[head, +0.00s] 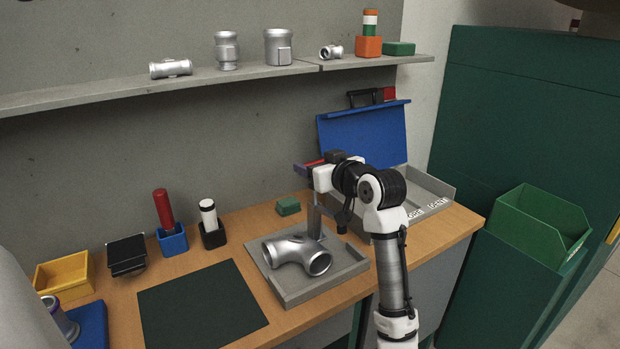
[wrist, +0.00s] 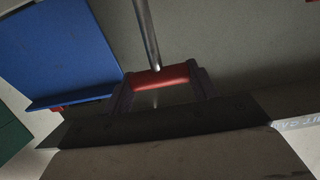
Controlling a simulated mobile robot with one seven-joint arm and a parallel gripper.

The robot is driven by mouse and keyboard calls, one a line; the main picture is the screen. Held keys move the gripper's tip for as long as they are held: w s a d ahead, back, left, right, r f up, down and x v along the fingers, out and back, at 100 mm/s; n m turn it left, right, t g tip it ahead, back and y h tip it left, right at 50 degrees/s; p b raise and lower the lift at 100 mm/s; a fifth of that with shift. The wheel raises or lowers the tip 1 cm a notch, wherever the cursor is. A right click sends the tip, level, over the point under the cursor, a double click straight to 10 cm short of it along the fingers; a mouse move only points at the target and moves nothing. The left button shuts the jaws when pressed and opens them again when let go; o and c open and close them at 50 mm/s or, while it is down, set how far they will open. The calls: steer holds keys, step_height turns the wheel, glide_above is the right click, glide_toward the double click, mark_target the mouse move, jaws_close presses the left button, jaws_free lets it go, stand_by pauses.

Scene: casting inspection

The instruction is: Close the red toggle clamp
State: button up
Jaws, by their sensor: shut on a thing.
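The red handle (wrist: 165,76) of the toggle clamp is between the two dark fingers of my gripper (wrist: 162,88) in the wrist view. The gripper is shut on it. A thin metal rod (wrist: 147,35) meets the handle from above in that view. In the head view a bit of red (head: 314,162) shows at my gripper (head: 309,168), high above the bench near the back wall. A grey upright (head: 314,217) stands below the gripper on the grey fixture plate (head: 285,291). A metal pipe casting (head: 290,250) lies on that plate. My wrist hides most of the clamp.
A green block (head: 288,206) sits behind the fixture plate. An open case with a blue lid (head: 362,137) stands at the right, close to my arm. A shelf (head: 200,88) with castings runs above. A dark mat (head: 200,307) lies clear at the left.

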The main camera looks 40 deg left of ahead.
steer(key=shift+s+d+f+t+y+b, duration=0.25)
steer(key=shift+d+y+b, duration=0.25)
steer(key=shift+b, duration=0.25)
steer(key=shift+s+d+f+t+y+b, duration=0.1)
steer(key=shift+d+t+y+b, duration=0.35)
steer(key=shift+b, duration=0.3)
steer(key=shift+s+d+r+y+b, duration=0.15)
steer(key=shift+d+y+b, duration=0.15)
steer(key=shift+y+b, duration=0.05)
steer(key=o, duration=1.4)
steer(key=shift+d, duration=0.1)
steer(key=b+v, duration=0.2)
steer(key=v, duration=1.1)
steer(key=shift+s+d, duration=0.1)
steer(key=shift+d, duration=0.2)
